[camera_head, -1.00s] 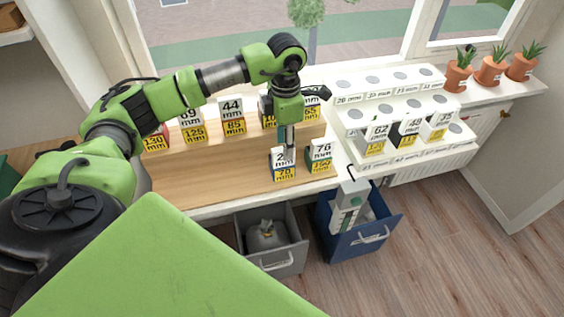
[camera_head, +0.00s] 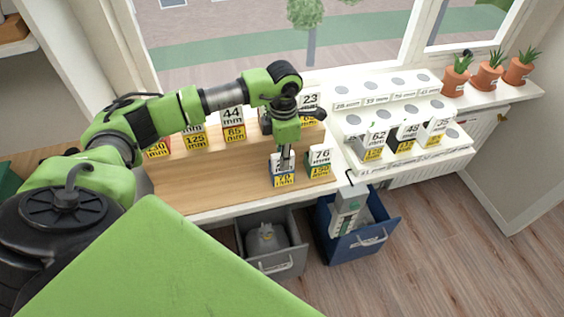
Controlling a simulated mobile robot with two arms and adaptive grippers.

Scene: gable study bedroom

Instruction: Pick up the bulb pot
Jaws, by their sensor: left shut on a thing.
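The bulb pot appears to be the small pot (camera_head: 283,181) with a white and yellow label, reading 70 mm on its yellow part. It stands near the front right of the wooden stepped board (camera_head: 225,180). My left gripper (camera_head: 285,165) points down from above, shut on this pot, and covers part of its upper label. The pot looks upright, and I see no clear gap beneath it. My right gripper is not in view.
A 76 mm pot (camera_head: 319,160) stands close on the right. Other labelled pots, one marked 44 mm (camera_head: 232,116), line the raised back step. A white tiered rack (camera_head: 420,158) stands further right. A grey bin (camera_head: 278,262) and a blue bin (camera_head: 368,245) are below.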

